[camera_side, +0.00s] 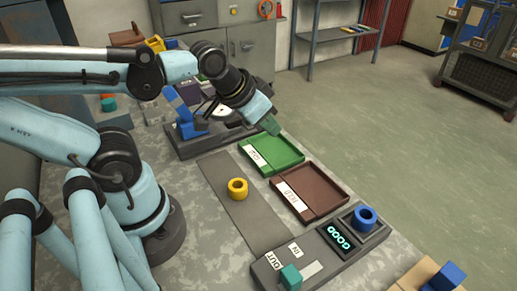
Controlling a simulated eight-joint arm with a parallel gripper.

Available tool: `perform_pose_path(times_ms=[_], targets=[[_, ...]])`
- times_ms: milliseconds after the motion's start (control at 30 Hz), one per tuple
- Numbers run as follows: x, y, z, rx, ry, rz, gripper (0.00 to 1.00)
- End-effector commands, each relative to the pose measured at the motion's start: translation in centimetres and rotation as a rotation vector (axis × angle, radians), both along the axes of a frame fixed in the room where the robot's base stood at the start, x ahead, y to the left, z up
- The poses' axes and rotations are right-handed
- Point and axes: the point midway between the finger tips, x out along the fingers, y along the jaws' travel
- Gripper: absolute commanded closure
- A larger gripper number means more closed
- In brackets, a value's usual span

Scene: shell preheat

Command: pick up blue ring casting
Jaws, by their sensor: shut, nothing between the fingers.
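The blue ring casting (364,218) sits in a dark recess at the far right end of the grey unit (312,270), beside the lit display. Its hole faces up. My gripper (271,126) is at the end of the arm, above the far side of the green tray, well to the upper left of the blue ring and apart from it. Its fingertips are small and look green here. The gripper is shut and empty.
A yellow ring (237,188) stands on the grey strip. The green tray (288,148) and brown tray (325,208) look empty. A teal block (290,277) sits on the grey unit near a slot. A blue fixture (187,122) stands at the back left. Blue part (445,277) lies front right.

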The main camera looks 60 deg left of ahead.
Motion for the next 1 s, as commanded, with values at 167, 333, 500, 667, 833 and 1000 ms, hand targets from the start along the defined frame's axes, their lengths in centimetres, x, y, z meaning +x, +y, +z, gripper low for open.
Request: perform_pose_path(times_ms=[167,333,500,667,833,1000], targets=[[0.0,0.0,0.0,0.000,0.000,0.000,0.86],[0.0,0.0,0.0,0.000,0.000,0.000,0.60],[0.0,0.0,0.0,0.000,0.000,0.000,0.34],[0.0,0.0,0.0,0.000,0.000,0.000,0.27],[0.0,0.0,0.0,-0.005,0.001,0.005,0.27],[0.6,-1.1,0.5,-0.115,0.030,0.109,0.27]])
